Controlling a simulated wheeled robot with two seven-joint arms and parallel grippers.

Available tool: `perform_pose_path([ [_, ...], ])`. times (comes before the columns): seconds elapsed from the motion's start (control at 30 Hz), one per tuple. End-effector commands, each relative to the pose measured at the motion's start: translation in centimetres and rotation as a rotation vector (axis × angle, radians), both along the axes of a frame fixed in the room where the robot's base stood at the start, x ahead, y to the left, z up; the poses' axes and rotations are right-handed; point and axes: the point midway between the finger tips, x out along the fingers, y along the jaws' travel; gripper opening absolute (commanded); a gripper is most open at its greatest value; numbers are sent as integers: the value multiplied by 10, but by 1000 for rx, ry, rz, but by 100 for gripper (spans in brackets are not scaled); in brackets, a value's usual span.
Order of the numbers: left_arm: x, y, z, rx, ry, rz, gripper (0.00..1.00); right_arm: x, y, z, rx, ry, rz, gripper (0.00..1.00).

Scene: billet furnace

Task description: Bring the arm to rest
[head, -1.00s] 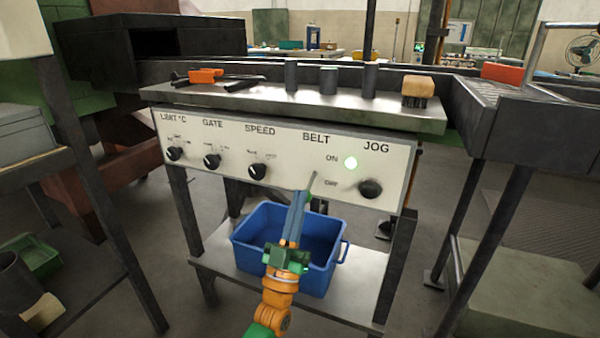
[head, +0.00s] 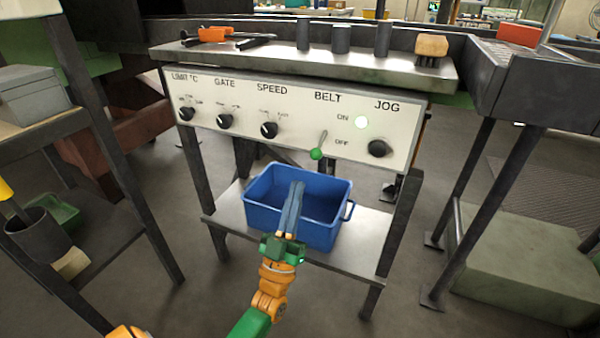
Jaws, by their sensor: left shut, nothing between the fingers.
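My left gripper (head: 294,188) is shut and empty. Its blue-grey fingers point away from me, in front of the blue bin (head: 262,215) and below the control panel (head: 210,98). The fingertips are apart from the panel and cover part of the bin's inside. The BELT lever (head: 316,154), with a green knob at its lower end, hangs down and is clear of the gripper. The lamp (head: 361,122) beside ON is lit. My right gripper is out of view.
Dials line the panel, with the JOG knob (head: 377,148) at right. The metal shelf (head: 350,250) bears the bin. Above, a ledge (head: 275,62) carries cylinders, a brush (head: 431,48) and tongs. A rack (head: 125,215) stands left; open floor lies in front.

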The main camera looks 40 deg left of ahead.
Motion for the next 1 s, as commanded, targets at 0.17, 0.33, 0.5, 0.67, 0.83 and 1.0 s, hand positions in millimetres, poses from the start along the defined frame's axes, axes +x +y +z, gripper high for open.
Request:
perform_pose_path([
  [0.17,-9,-3,-13,0,0,0,0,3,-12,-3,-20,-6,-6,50],
  [0.33,-10,-3,-13,0,-1,0,0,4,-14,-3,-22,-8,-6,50],
  [0.5,-10,-3,-13,0,-1,0,0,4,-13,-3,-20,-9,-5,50],
  [0.67,-8,-4,-17,0,15,-3,0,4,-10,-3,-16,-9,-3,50],
  [0.83,24,-21,-117,-10,400,-71,0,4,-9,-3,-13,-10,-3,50],
  [1.0,1,-51,-296,-9,1029,-164,0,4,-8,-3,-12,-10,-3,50],
])
